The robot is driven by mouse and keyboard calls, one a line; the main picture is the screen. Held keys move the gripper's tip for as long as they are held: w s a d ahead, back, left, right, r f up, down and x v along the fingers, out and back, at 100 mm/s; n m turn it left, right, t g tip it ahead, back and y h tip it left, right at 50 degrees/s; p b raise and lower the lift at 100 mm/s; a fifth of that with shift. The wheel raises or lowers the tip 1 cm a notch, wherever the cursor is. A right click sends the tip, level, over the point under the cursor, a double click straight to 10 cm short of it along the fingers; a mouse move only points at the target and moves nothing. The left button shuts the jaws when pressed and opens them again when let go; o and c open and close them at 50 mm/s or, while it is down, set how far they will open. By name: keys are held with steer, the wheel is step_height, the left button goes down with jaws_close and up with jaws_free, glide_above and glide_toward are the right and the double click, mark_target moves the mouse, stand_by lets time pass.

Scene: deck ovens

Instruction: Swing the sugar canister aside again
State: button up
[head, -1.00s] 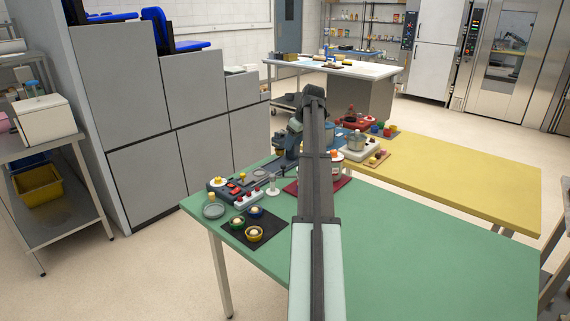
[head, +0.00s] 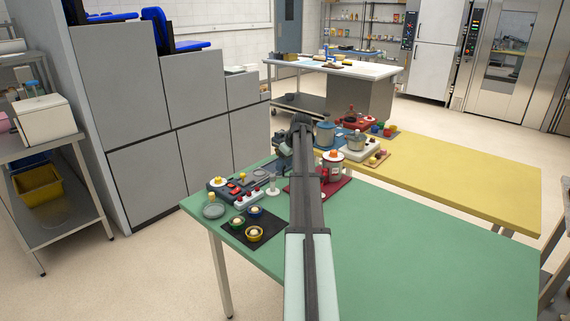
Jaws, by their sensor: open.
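The green table's right side is clear.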

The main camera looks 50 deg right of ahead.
jaws_close()
stand_by(0.4)
